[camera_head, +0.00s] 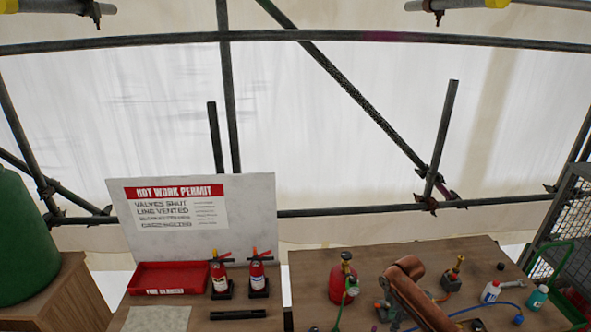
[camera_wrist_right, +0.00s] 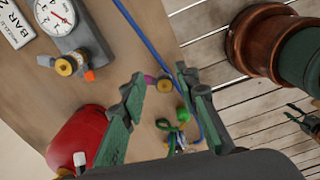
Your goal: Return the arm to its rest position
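My right arm shows in copper at the lower middle right of the head view, over the brown workbench (camera_head: 310,262). My right gripper (camera_head: 386,312) is partly hidden by that arm. In the right wrist view its two green-and-grey fingers (camera_wrist_right: 160,80) stand apart. No object is held between them; the bench top, a blue hose (camera_wrist_right: 150,45) and small brass and green fittings show beyond. My left arm and gripper are outside the head view.
A red cylinder (camera_head: 342,280) stands left of the arm, also in the wrist view (camera_wrist_right: 75,135). A brass-topped fitting (camera_head: 453,275), white bottle (camera_head: 490,291) and teal bottle (camera_head: 538,296) are to its right. A dial gauge (camera_wrist_right: 56,16) shows in the wrist view. A mesh rack (camera_head: 575,225) stands far right.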

